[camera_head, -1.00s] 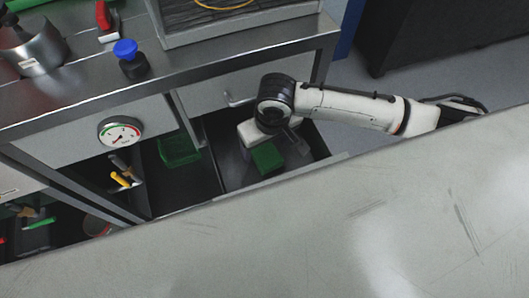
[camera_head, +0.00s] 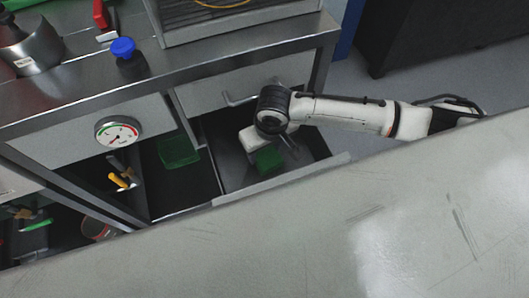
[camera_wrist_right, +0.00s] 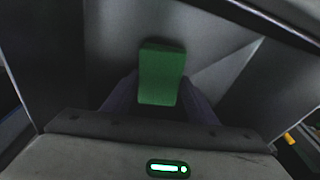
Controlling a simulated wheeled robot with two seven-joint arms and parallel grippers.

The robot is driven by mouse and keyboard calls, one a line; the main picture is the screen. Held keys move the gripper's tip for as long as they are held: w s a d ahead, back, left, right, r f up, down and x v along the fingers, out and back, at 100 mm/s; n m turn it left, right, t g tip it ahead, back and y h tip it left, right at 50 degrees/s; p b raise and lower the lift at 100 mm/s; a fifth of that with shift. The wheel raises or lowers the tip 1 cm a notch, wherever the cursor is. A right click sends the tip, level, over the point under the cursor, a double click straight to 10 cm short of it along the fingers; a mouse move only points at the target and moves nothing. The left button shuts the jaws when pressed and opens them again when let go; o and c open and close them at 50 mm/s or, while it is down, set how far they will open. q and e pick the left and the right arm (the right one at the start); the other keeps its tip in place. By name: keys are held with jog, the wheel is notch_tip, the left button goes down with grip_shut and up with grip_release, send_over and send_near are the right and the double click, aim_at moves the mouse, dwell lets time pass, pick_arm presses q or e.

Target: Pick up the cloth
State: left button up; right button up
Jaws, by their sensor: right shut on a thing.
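The cloth (camera_head: 268,160) is a green folded block low in the open drawer; it also shows in the wrist view (camera_wrist_right: 162,72). My right gripper (camera_head: 277,153) reaches down into the drawer from the right and is shut on the cloth. In the wrist view the cloth stands between the two dark fingers of my right gripper (camera_wrist_right: 161,95), and its lower end is hidden by the gripper body. My left gripper is not in view.
The drawer's front edge (camera_head: 283,182) is close below the gripper. Another green item (camera_head: 180,152) lies in the compartment to the left. The steel bench (camera_head: 190,65) with a blue-knobbed object (camera_head: 123,48) stands behind; a grey worktop (camera_head: 300,235) fills the foreground.

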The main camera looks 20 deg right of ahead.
aim_at(265, 153)
notch_tip(265, 153, up, 10)
jog(key=p, duration=0.1)
jog(key=shift+p, duration=0.4)
